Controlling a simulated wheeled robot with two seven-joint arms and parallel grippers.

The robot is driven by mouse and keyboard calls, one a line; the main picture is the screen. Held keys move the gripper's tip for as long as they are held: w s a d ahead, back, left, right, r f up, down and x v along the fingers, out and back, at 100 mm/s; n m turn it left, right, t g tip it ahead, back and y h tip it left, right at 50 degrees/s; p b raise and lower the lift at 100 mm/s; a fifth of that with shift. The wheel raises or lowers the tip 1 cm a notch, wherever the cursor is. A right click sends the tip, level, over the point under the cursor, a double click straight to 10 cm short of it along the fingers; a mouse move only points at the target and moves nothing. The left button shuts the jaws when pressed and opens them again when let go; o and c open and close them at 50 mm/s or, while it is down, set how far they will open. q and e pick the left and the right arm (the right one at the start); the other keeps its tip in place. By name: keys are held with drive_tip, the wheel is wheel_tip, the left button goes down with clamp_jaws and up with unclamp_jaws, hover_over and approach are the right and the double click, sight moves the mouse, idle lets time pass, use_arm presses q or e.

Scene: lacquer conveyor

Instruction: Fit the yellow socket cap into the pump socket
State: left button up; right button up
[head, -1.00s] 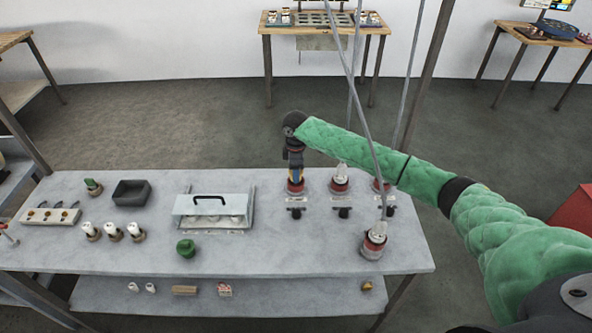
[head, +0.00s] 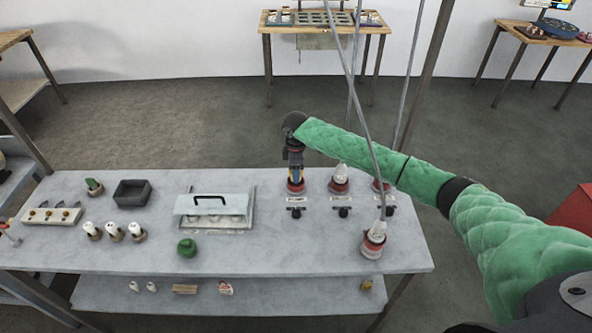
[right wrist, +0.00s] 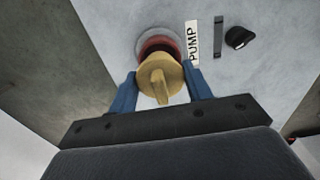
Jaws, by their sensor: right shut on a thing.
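The yellow socket cap (right wrist: 161,84) is between the blue fingers of my right gripper (right wrist: 162,78), which is shut on it. In the right wrist view the cap sits in line with the red pump socket (right wrist: 160,44), covering most of its mouth. I cannot tell how deep the cap sits. A white label reading PUMP (right wrist: 192,42) is beside the socket. In the head view my right gripper (head: 295,174) points down over the leftmost red socket (head: 296,189) of the back row. My left gripper is not in view.
Beside it stand a red socket with a white plug (head: 339,182) and another partly behind my arm. A plugged red socket (head: 373,240) is at the front right. A clear-fronted box (head: 212,203), dark tray (head: 131,193) and green cap (head: 187,248) lie left.

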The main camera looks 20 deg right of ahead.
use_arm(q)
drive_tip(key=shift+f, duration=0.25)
use_arm(e)
drive_tip(key=shift+f, duration=1.25)
drive_tip(key=o, duration=1)
drive_tip(key=shift+o, duration=0.2)
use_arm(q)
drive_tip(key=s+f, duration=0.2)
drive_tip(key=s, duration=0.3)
use_arm(e)
wheel_tip(320, 180, up, 7)
drive_tip(key=b, duration=0.4)
drive_tip(key=shift+w+f, duration=0.1)
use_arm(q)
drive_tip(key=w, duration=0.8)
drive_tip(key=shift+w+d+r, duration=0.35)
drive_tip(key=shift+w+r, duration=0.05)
use_arm(e)
drive_tip(key=shift+r, duration=0.45)
